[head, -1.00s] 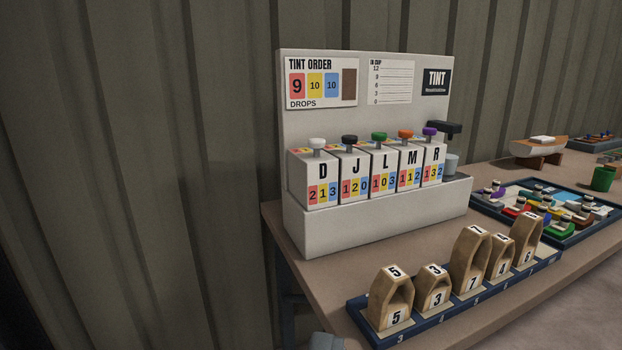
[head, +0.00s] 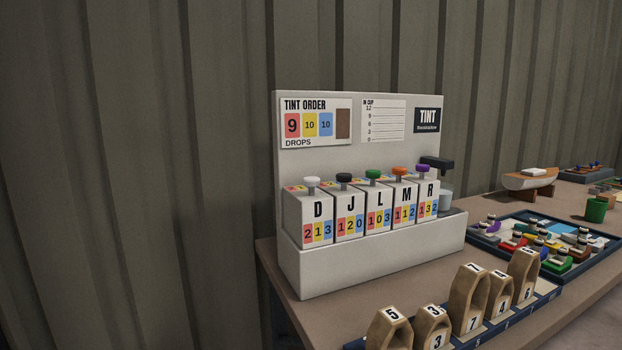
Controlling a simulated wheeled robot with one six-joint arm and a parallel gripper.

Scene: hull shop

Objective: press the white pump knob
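The white pump knob (head: 312,182) tops the leftmost pump box, marked D (head: 316,219), with the figures 2, 1, 3 below the letter. Black, green, orange and purple knobs stand to its right on boxes J, L, M and R. All sit on the ledge of a pale tint machine (head: 370,265). Its back panel carries a tint order card (head: 315,122) reading 9, 10, 10 drops with a brown swatch. A clear cup (head: 445,201) stands under a black spout (head: 437,163) at the right end. My gripper is outside the view, so its state is hidden.
The bench (head: 270,250) carries a blue rack of numbered wooden blocks (head: 468,300) in front of the machine. Left of the bench is corrugated wall.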

